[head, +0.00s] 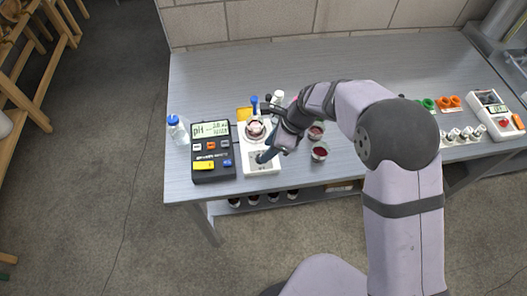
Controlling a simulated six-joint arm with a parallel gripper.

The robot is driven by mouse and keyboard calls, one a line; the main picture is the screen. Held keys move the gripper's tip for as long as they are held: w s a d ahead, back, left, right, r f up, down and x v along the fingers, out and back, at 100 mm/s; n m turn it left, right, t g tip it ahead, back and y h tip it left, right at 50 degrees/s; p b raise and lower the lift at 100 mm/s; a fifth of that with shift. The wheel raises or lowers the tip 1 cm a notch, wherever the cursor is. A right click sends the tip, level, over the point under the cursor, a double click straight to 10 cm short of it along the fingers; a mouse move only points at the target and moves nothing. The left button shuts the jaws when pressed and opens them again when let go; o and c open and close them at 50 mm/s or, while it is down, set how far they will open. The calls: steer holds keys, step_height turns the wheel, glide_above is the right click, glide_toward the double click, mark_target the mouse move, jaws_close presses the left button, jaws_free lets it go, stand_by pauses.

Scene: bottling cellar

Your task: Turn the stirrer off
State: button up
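The stirrer (247,165) is a white box on the grey bench, beside the pH meter. A glass vessel (255,131) with dark red contents stands on its back part. My gripper (264,157) points down over the stirrer's front panel, close above it or touching it; I cannot tell which. The gripper and wrist hide part of the panel and the stirrer's right side. The fingers are too small and dark to show whether they are apart. I cannot make out the switch's position.
A black pH meter (213,170) stands close left of the stirrer, and a blue-capped bottle (177,131) is further left. Small glasses of red liquid (319,152) stand to the right. Another white device (493,112) is at the far right. The back of the bench (230,72) is clear.

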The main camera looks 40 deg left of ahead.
steer(key=shift+p+x, duration=0.5)
steer(key=shift+x, duration=1.65)
jaws_close()
